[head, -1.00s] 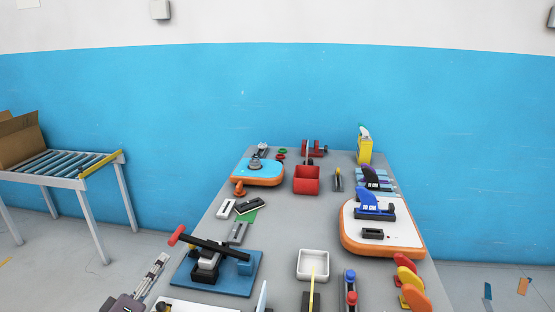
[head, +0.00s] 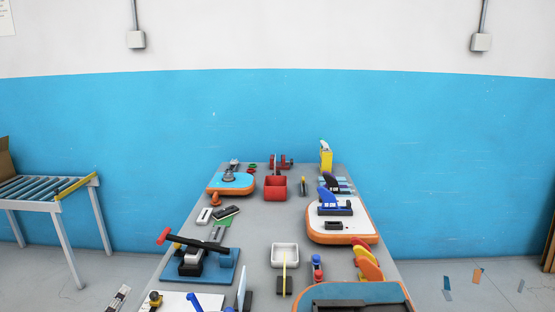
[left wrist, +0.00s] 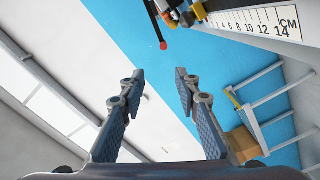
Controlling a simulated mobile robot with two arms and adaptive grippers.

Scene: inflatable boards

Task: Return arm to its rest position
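My left gripper (head: 118,299) shows only in part at the bottom left edge of the head view, beside the left side of the table. In the left wrist view my left gripper (left wrist: 158,75) has its two fingers wide apart with nothing between them. It points past the table into free space, with the blue and white wall behind. My right gripper is in neither view.
The grey table (head: 255,230) holds several boards, a red bin (head: 275,193), a white tray (head: 285,253) and a black lever tool with a red tip (head: 195,245). A roller conveyor (head: 50,190) stands left. A ruler (left wrist: 255,25) shows near the left gripper.

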